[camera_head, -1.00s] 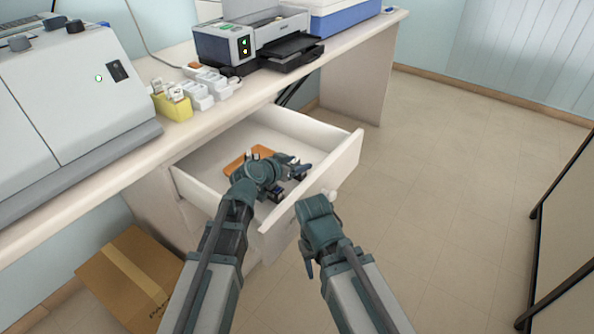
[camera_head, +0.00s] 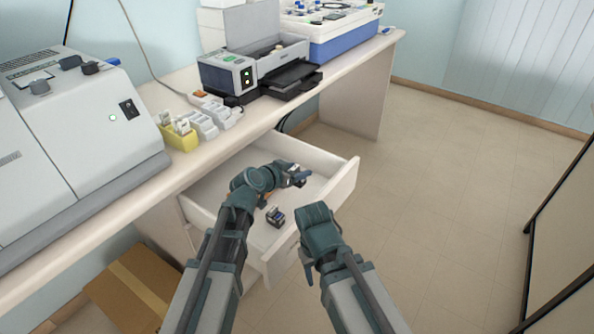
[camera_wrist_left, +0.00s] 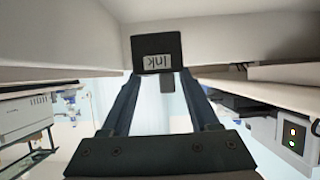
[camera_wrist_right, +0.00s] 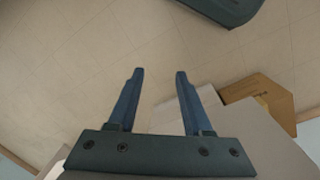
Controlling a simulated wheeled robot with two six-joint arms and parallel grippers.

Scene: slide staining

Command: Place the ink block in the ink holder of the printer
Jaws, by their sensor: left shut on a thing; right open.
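My left gripper (camera_head: 300,175) is over the open drawer and shut on a dark ink block (camera_wrist_left: 157,52). The block has a white "Ink" label facing the left wrist camera. In the head view my gripper partly hides this block. Another small dark block (camera_head: 275,216) lies on the drawer floor, below my left gripper in the picture. The printer (camera_head: 228,75) stands on the desk with its lid up, and its inside is too small to make out the ink holder clearly. My right gripper (camera_wrist_right: 158,74) is open and empty, outside the drawer front.
The drawer (camera_head: 345,180) is pulled out from under the desk (camera_head: 330,85). A yellow rack (camera_head: 180,137) and white racks stand left of the printer. A large grey machine (camera_head: 85,130) fills the desk's left. A cardboard box (camera_head: 130,285) is on the floor.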

